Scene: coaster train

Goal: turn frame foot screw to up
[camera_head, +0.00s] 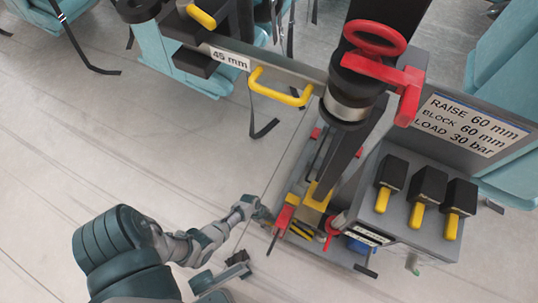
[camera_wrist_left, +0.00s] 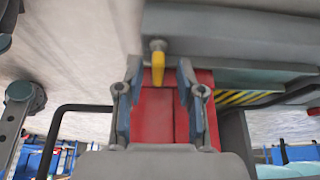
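My left gripper (camera_head: 262,214) is low at the left end of the jack frame's base, beside a red block (camera_head: 284,216). In the left wrist view its two fingers (camera_wrist_left: 156,100) stand apart, with the red block (camera_wrist_left: 154,118) behind and between them. A small yellow tab on a metal pin (camera_wrist_left: 157,65) shows just beyond the fingertips. It may be the foot screw; I cannot be sure. No contact with it is visible. A second grey arm end with a dark tip (camera_head: 235,270) is at the lower middle; it may be my right gripper, and its opening is unclear.
A dark column with a red handwheel (camera_head: 374,38) rises over the base. A yellow handle (camera_head: 280,88) is on the rail. A grey box (camera_head: 400,205) with yellow-handled levers stands right. Yellow-black striped parts (camera_wrist_left: 245,97) are close right of the fingers. The floor at left is mostly clear.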

